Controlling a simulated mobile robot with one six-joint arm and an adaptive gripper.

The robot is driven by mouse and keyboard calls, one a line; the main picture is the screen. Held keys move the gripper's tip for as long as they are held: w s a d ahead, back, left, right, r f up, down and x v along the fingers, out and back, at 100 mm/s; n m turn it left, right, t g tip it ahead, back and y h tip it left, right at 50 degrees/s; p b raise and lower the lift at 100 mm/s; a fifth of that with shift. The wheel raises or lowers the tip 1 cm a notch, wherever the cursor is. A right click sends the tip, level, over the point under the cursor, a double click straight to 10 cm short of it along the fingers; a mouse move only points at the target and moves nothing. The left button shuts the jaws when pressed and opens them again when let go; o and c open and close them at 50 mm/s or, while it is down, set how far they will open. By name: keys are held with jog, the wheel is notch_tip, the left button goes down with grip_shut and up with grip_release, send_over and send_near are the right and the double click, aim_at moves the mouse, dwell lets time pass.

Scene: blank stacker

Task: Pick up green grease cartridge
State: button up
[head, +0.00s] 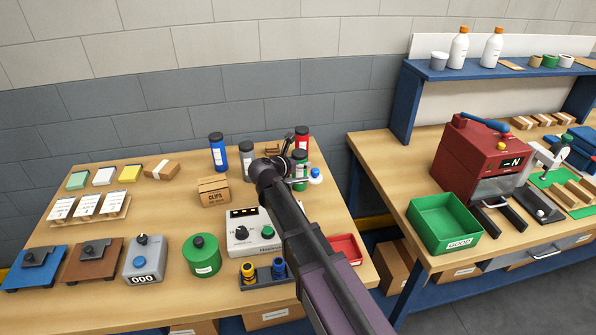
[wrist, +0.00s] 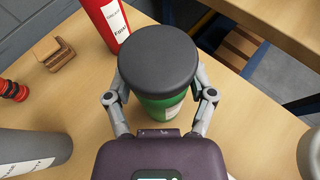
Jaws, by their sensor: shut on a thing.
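The green grease cartridge (head: 299,171) stands upright with a black cap near the back right of the left table, partly hidden by my arm. In the wrist view its black cap and green body (wrist: 163,108) fill the middle. My gripper (wrist: 160,97) has one finger on each side of the green body, just below the cap, and is shut on it. I cannot tell whether the cartridge's base touches the table. In the head view my gripper (head: 298,180) is mostly hidden behind my own arm.
A red cartridge (head: 302,137) stands just behind, a grey one (head: 246,161) and a blue one (head: 218,152) to the left. A clips box (head: 213,190) and a grey control box (head: 250,232) are nearer. A gap separates this table from the right bench (head: 395,165).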

jog(key=shift+r, duration=0.25)
notch_tip(320, 180, up, 10)
jog(key=p, duration=1)
jog(key=shift+f, duration=0.25)
